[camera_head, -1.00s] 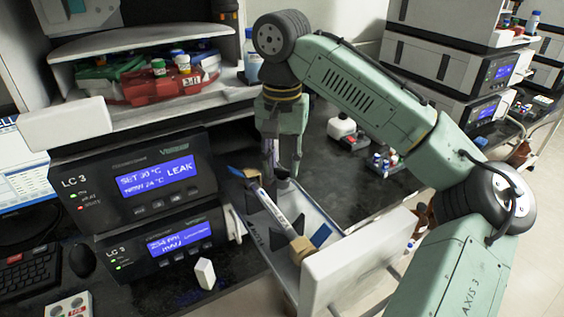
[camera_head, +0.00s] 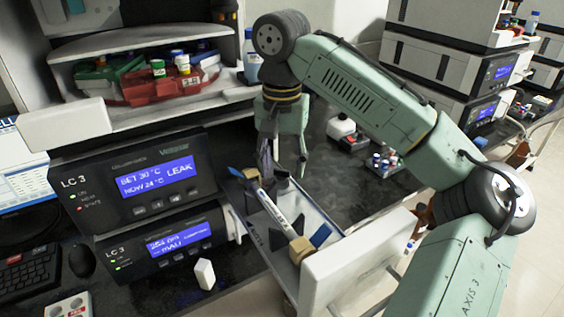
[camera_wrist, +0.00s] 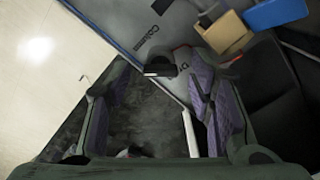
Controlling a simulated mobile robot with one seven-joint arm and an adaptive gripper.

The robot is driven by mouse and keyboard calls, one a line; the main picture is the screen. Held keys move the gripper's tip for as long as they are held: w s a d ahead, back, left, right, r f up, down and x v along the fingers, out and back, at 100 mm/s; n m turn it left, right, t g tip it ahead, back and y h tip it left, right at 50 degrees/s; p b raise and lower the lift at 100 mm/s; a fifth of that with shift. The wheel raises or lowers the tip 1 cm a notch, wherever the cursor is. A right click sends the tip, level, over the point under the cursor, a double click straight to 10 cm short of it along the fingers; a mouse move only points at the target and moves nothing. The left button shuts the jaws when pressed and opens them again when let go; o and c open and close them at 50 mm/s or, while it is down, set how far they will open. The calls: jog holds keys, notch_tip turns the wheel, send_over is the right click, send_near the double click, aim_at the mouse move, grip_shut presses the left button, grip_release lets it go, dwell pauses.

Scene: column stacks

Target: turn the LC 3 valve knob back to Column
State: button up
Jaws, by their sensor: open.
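The LC 3 unit (camera_head: 95,195) stands at the left with its tray (camera_head: 328,212) pulled out. In the wrist view, a black valve knob (camera_wrist: 160,70) with a pale line across it stands just ahead, between my fingers. The word Column is printed beside it on the grey panel (camera_wrist: 120,22). A second label on the other side is partly hidden by my finger. I cannot tell surely which label the knob points to. My gripper (camera_head: 284,176) is open above the tray's far end; it also shows in the wrist view (camera_wrist: 160,95), apart from the knob.
A column tube (camera_head: 272,208) with a blue end lies along the tray near tan blocks. The white tray front (camera_head: 350,262) sticks out over the floor. A small white block (camera_head: 205,274) stands on the dark bench. Small bottles (camera_head: 380,163) stand behind my gripper.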

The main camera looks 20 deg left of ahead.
aim_at(282, 170)
notch_tip(282, 170, up, 12)
dwell(0.6)
dwell(0.5)
